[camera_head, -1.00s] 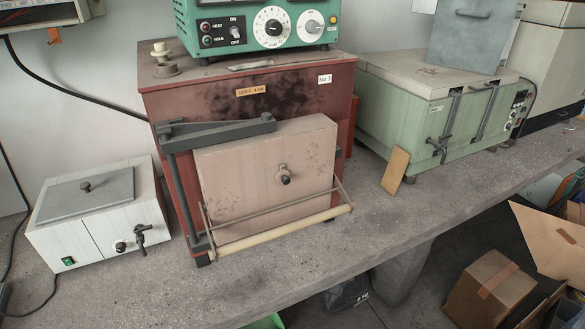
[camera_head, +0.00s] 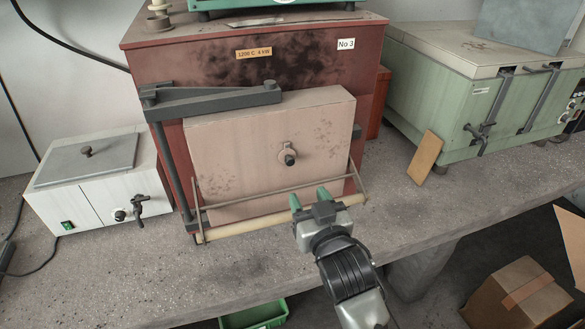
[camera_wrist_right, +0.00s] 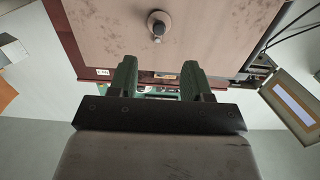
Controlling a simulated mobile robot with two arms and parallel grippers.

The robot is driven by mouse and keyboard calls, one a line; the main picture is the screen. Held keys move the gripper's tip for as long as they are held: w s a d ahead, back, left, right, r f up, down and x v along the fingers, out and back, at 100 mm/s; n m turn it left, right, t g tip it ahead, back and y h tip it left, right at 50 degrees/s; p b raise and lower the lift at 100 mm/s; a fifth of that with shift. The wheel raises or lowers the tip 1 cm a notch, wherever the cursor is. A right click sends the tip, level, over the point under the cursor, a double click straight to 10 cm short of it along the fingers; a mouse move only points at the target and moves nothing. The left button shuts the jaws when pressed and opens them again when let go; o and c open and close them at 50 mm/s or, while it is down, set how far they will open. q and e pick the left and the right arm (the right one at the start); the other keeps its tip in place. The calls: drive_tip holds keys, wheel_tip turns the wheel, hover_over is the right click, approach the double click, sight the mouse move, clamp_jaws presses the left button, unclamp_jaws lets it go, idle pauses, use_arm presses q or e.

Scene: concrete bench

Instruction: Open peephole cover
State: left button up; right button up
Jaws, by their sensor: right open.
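The peephole cover (camera_head: 288,158) is a small dark knob on a pale round plate in the middle of the pinkish furnace door (camera_head: 235,165). The door is shut on the red-brown furnace (camera_head: 200,65). My right gripper (camera_head: 310,197) is open and empty, below and slightly right of the cover, in front of the door's lower part and handle bar (camera_head: 235,228). In the right wrist view the cover (camera_wrist_right: 158,27) shows ahead of the two green fingers of my right gripper (camera_wrist_right: 160,72), apart from them. My left gripper is not in view.
A white lidded box (camera_head: 95,180) with a tap stands left of the furnace. A green chest (camera_head: 450,95) stands at the right, with a tan board (camera_head: 424,157) leaning near it. A cardboard box (camera_head: 515,295) and green bin (camera_head: 255,316) are below the bench.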

sight(291, 163)
drive_tip(key=p+x, duration=0.1)
drive_tip(key=x, duration=0.9)
drive_tip(key=shift+w+a+r+p, duration=0.1)
drive_tip(key=shift+w+p, duration=0.25)
drive_tip(key=shift+w, duration=0.05)
drive_tip(key=shift+c, duration=0.2)
clamp_jaws()
